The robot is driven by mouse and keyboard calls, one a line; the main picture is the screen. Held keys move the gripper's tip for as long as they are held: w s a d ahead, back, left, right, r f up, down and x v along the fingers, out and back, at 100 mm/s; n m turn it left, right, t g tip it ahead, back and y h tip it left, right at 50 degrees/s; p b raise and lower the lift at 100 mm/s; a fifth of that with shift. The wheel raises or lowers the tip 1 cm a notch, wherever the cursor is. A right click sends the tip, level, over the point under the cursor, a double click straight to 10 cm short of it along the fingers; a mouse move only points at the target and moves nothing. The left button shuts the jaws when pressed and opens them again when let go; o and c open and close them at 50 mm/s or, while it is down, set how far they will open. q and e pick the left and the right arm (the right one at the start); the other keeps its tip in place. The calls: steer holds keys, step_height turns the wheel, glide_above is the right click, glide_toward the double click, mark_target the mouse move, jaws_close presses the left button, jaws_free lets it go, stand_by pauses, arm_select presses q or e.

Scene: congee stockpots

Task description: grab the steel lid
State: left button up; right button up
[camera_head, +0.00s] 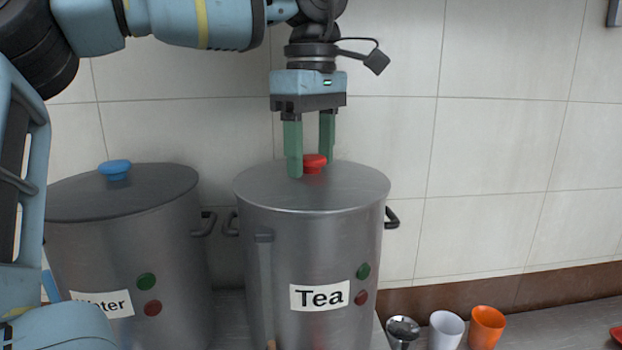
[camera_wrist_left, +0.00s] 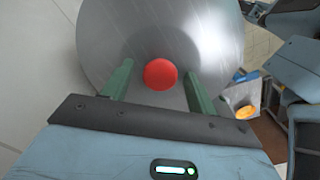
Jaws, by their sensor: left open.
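The steel lid (camera_head: 345,188) lies flat on the stockpot labelled "Tea" (camera_head: 270,250) and has a red knob (camera_head: 315,163) in its middle. My left gripper (camera_head: 311,168) points straight down over the lid with its green fingers open. The fingers stand on either side of the red knob; the near finger hides part of it. In the left wrist view the red knob (camera_wrist_left: 160,74) shows between the open fingers, a little beyond their tips, on the round lid (camera_wrist_left: 215,45). I cannot tell whether the fingertips touch the lid. My right gripper is not in view.
A second pot labelled "Water" (camera_head: 130,255) with a blue-knobbed lid stands at the left. A metal cup (camera_head: 402,330), a white cup (camera_head: 446,330) and an orange cup (camera_head: 487,326) stand at the lower right. The tiled wall (camera_head: 500,150) is close behind the pots.

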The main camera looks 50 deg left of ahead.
mark_target(312, 158)
arm_select(q)
steer(key=c, duration=1.1)
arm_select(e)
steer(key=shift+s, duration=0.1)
arm_select(q)
steer(key=shift+r, duration=0.1)
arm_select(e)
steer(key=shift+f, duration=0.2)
